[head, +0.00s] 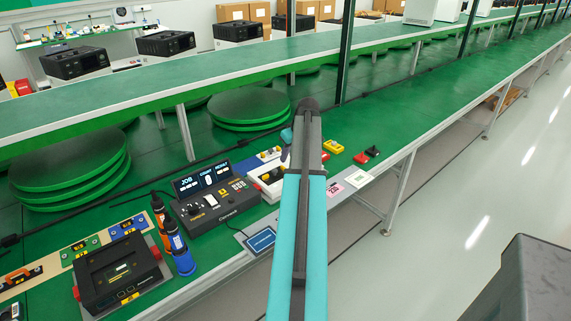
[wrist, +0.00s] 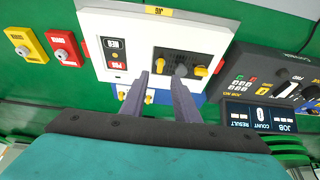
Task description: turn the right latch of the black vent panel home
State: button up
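The black vent panel (wrist: 188,58) is set in a white box in the wrist view, which shows the scene upside down. It has fine slots, a grey knob (wrist: 181,71) and two yellow latches, one at picture left (wrist: 159,66) and one at picture right (wrist: 201,71). My gripper (wrist: 159,79) is open, its two fingers apart and pointing at the panel. The picture-left latch appears between the fingertips; contact cannot be told. In the head view the white box (head: 262,174) is partly hidden by my arm, and the gripper is not clearly visible.
A dark console (head: 225,213) with screens stands beside the box. Orange and blue bottles (head: 179,250) and a black device (head: 117,276) are farther left. Yellow (wrist: 27,43) and red (wrist: 64,47) switch boxes sit on the box's other side.

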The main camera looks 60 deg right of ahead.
aim_at(284, 167)
jog(key=shift+p+x, duration=0.5)
jog(key=shift+x, duration=2.95)
grip_shut()
